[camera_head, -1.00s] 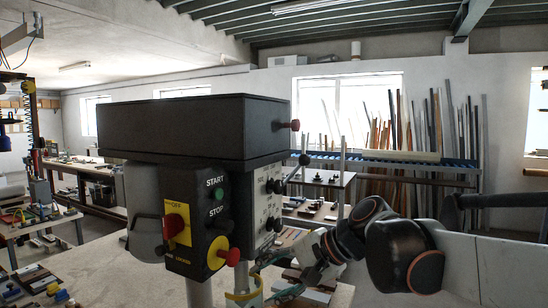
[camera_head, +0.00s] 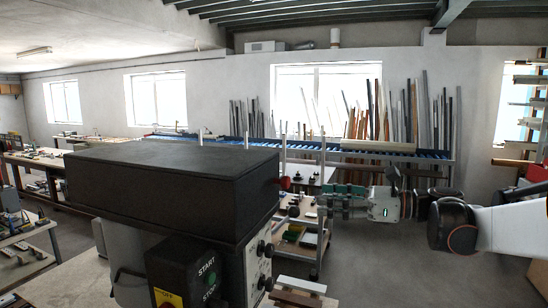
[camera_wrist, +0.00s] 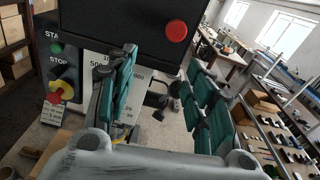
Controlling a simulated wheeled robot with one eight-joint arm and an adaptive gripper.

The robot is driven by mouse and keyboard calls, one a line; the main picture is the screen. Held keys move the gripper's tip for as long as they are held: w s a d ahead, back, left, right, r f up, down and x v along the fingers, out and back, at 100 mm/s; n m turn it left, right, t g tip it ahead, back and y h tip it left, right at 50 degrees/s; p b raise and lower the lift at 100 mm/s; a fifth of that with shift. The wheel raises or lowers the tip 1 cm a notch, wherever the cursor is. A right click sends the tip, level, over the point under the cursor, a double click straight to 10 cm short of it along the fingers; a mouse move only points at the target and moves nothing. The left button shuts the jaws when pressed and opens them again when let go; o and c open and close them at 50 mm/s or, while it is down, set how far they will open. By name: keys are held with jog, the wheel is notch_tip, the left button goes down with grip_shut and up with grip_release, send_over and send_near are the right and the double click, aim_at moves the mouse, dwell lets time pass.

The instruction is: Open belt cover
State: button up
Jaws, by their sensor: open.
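The belt cover (camera_head: 160,190) is a black box on top of the drill press, and its lid is down. A red knob (camera_head: 284,183) sticks out of its right side. In the wrist view, the cover (camera_wrist: 115,25) fills the upper middle, with the round red knob (camera_wrist: 176,31) facing me. My gripper (camera_head: 328,203) is level with the knob, a short way to its right, pointing left towards the cover. In the wrist view its green-padded fingers (camera_wrist: 163,65) are apart and empty, with the knob just above and beyond them. No contact shows.
Below the cover is the control box with a green START button (camera_head: 208,279) and the white scale panel (camera_head: 258,262). A shelf trolley (camera_head: 310,235) with small parts stands behind my gripper. Profiles (camera_head: 380,115) lean against the back wall. Open floor lies at the right.

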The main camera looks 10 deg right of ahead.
aim_at(289, 182)
jog(key=shift+m+t, duration=0.3)
jog(key=shift+m, duration=0.3)
jog(key=w+a+r+p, duration=0.1)
jog(key=w+a, duration=0.1)
jog(key=a, duration=0.1)
jog(key=w+a+p, duration=0.1)
jog(key=w+a, duration=0.2)
jog(key=w+a+r+p, duration=0.1)
jog(key=w+a, duration=0.1)
jog(key=a, duration=0.1)
jog(key=shift+w+r, duration=0.3)
jog(key=shift+w, duration=0.1)
jog(key=shift+a, duration=0.1)
grip_shut()
